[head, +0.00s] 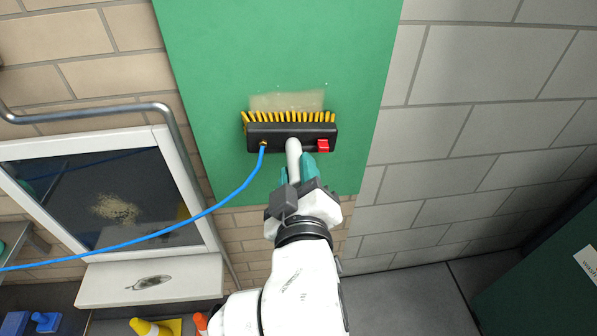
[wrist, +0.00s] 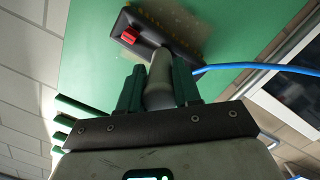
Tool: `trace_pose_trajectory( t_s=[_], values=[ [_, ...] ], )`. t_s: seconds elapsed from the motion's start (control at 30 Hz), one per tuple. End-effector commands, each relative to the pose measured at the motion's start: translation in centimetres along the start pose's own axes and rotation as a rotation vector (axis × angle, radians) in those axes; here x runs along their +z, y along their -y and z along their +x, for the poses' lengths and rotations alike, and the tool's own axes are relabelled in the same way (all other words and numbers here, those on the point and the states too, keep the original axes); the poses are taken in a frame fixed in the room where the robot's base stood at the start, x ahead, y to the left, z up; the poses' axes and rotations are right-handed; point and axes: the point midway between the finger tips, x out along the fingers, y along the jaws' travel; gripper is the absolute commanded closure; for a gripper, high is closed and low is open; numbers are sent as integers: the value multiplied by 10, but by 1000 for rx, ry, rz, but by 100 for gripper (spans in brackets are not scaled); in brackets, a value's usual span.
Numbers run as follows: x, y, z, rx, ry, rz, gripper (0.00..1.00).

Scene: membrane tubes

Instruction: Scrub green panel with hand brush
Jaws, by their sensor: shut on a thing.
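The hand brush (head: 280,136) has a black head, yellow bristles, a red switch and a grey handle, with a blue hose joined to its left side. My gripper (head: 301,168) is shut on the grey handle (wrist: 159,82). The brush is in front of the green panel (head: 210,60), its bristles pointing up in the head view. A beige dirt patch (head: 290,101) on the panel shows just above the bristles. I cannot tell whether the bristles touch the panel. In the wrist view the brush head (wrist: 150,36) lies beyond my green fingers.
The blue hose (head: 200,212) runs off to the left across a white-framed dark window (head: 110,195) with a beige smudge. A grey pipe (head: 90,117) runs along the brick wall. Yellow, blue and orange items stand at the lower left. A dark green cabinet (head: 545,280) stands at right.

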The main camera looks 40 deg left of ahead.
Motion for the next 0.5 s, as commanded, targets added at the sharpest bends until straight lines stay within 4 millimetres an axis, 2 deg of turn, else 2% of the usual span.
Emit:
trace_pose_trajectory(
  t_s=[0.13,0.5],
  values=[
    [0,0,0,6,-8,0,100],
    [15,13,3,5,-8,-1,100]
  ],
)
